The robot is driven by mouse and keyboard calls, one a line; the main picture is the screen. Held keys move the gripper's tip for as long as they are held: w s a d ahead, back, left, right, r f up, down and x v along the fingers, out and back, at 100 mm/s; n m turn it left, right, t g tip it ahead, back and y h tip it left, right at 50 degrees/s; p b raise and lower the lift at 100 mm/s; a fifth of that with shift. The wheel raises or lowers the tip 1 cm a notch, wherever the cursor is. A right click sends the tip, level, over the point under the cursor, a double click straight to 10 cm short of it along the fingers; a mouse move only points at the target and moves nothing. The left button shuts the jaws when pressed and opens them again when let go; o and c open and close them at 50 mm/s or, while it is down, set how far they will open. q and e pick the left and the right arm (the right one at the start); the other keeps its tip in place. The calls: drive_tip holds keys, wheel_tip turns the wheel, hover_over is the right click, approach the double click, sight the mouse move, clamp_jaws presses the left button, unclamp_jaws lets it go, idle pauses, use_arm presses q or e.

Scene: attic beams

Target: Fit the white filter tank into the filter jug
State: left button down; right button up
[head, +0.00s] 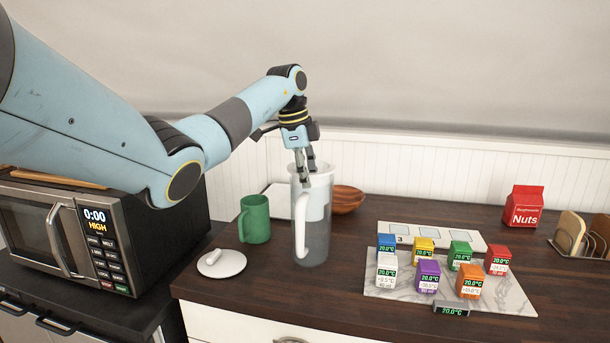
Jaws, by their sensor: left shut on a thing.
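The filter jug (316,245) stands upright on the dark wooden counter, grey and see-through below, with a white handle on its left front. The white filter tank (322,180) is at the jug's mouth, its pale body showing in the upper part of the jug. My left gripper (305,180) points down at the mouth and is shut on the tank. The fingers partly cover the tank's rim, so I cannot tell whether it is fully seated. My right gripper is not in view.
A green mug (255,220) and a white round lid-like disc (221,264) are left of the jug. A wooden bowl (347,199) is behind it. Several coloured cubes sit on a marble board (500,290) at right. A microwave (95,235) stands left.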

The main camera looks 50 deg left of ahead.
use_arm(q)
drive_tip(key=shift+s+d+f, duration=0.1)
drive_tip(key=shift+s+f, duration=0.05)
drive_tip(key=shift+f, duration=0.3)
drive_tip(key=shift+s+d+f, duration=0.1)
drive_tip(key=shift+s+f, duration=0.05)
drive_tip(key=shift+f, duration=0.3)
drive_tip(key=c, duration=1.6)
unclamp_jaws()
drive_tip(key=shift+w+a+f, duration=0.1)
drive_tip(key=shift+o, duration=1.1)
drive_tip(key=shift+w+a+f, duration=0.15)
drive_tip(key=shift+w, duration=0.1)
drive_tip(key=shift+o, duration=0.5)
drive_tip(key=shift+w+a, duration=0.15)
drive_tip(key=shift+w, duration=0.05)
drive_tip(key=v, duration=0.8)
